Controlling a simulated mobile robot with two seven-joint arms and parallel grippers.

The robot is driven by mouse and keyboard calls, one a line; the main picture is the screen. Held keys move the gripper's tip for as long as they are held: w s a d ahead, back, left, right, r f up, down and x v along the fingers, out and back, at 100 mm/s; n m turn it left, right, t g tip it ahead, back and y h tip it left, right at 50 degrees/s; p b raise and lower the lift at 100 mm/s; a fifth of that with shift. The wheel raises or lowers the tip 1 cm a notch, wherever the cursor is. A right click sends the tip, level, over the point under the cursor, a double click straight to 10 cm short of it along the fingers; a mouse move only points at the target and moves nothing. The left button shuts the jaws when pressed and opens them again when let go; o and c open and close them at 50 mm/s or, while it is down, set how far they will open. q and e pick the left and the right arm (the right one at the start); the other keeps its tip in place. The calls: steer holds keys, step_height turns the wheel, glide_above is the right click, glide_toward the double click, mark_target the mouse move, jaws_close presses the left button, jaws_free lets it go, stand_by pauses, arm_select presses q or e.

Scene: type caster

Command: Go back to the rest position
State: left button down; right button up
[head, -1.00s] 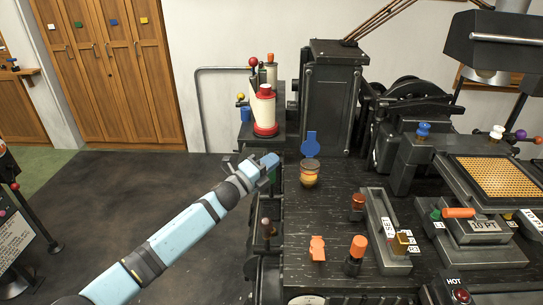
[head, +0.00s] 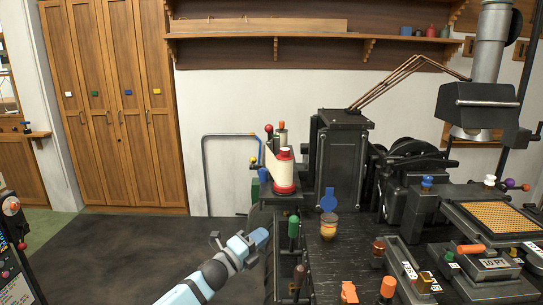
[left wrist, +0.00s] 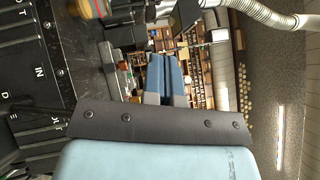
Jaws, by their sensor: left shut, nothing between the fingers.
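My left gripper (head: 258,237) is at the lower middle of the head view, at the left edge of the black machine bench (head: 345,262). Its blue fingers also show in the left wrist view (left wrist: 166,78), pressed together with nothing between them. It touches nothing that I can make out. My right gripper is in neither view.
A green-handled lever (head: 293,228) stands just right of my left gripper. A long mould tool (head: 410,270) lies at right. The dark floor (head: 120,255) to the left is clear.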

arm_select(q)
steer(key=s+a+f+n+t+y+p, duration=0.1)
steer(key=s+a+f+n+y+p, duration=0.25)
steer(key=s+f+n, duration=0.55)
steer(key=s+a+f+n+y+p, duration=0.35)
steer(key=s+n, duration=0.35)
steer(key=s, duration=0.4)
steer(key=s+a+f+n+g+y+p, duration=0.1)
steer(key=s+a+n, duration=0.2)
steer(key=s, duration=0.4)
steer(key=s+a+f+n+g+y+p, duration=0.1)
steer(key=s+a+f+n+y, duration=0.1)
steer(key=s, duration=0.6)
steer(key=s+a+f+n+g+y+p, duration=0.1)
steer(key=s+a+n+g, duration=0.1)
steer(key=s+a+n, duration=0.2)
steer(key=s+n, duration=0.2)
steer(key=s, duration=0.2)
steer(key=shift+a+f+y+p, duration=0.35)
steer(key=shift+y, duration=0.05)
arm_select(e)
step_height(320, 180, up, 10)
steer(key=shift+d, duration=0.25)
arm_select(q)
steer(key=shift+w, duration=0.1)
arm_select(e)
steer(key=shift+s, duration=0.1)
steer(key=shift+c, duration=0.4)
